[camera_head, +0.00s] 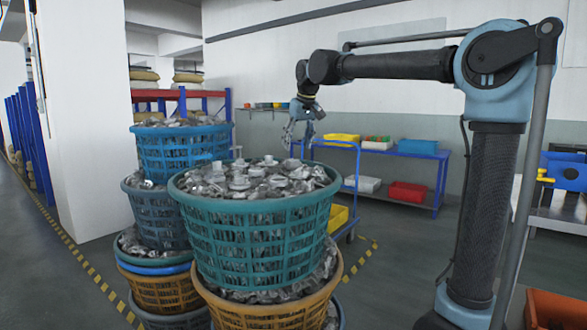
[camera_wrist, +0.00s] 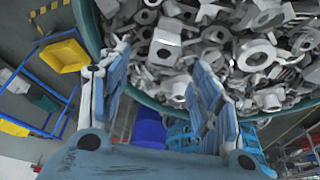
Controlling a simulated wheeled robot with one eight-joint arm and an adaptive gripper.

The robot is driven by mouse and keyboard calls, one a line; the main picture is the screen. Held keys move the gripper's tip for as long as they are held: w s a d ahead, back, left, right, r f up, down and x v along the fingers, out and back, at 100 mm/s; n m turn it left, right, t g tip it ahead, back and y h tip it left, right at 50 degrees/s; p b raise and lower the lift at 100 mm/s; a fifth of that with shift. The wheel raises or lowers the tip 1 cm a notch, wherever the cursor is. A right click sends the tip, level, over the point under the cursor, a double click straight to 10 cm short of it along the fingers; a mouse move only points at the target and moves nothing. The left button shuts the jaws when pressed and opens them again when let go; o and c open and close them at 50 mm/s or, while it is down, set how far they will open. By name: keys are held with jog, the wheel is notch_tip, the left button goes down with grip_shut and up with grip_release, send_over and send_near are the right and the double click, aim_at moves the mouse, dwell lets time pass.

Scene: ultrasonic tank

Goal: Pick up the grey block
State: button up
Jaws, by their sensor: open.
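Many grey metal parts (camera_head: 255,180) fill the teal basket (camera_head: 262,235) at the top of the front stack. In the wrist view, a squarish grey block with a round hole (camera_wrist: 165,45) lies among rings, nuts and other pieces. Several parts look alike, so I cannot tell for certain which one is the grey block. My gripper (camera_head: 299,134) hangs above and behind the basket's back right rim in the head view. In the wrist view, its two blue fingers (camera_wrist: 160,65) are spread apart with nothing held between them, and the pile lies beyond them.
A second stack with a blue basket (camera_head: 182,148) stands at left. A blue trolley (camera_head: 385,155) with coloured bins, including a red one (camera_head: 407,192), is behind at right. A white pillar (camera_head: 85,110) rises at left. Open floor (camera_head: 390,270) lies right of the baskets.

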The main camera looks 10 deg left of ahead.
aim_at(293, 164)
jog(key=shift+s+x, duration=0.1)
jog(key=shift+x, duration=1.6)
jog(key=shift+s+x, duration=0.15)
jog(key=shift+x, duration=1.55)
jog(key=c, duration=1.2)
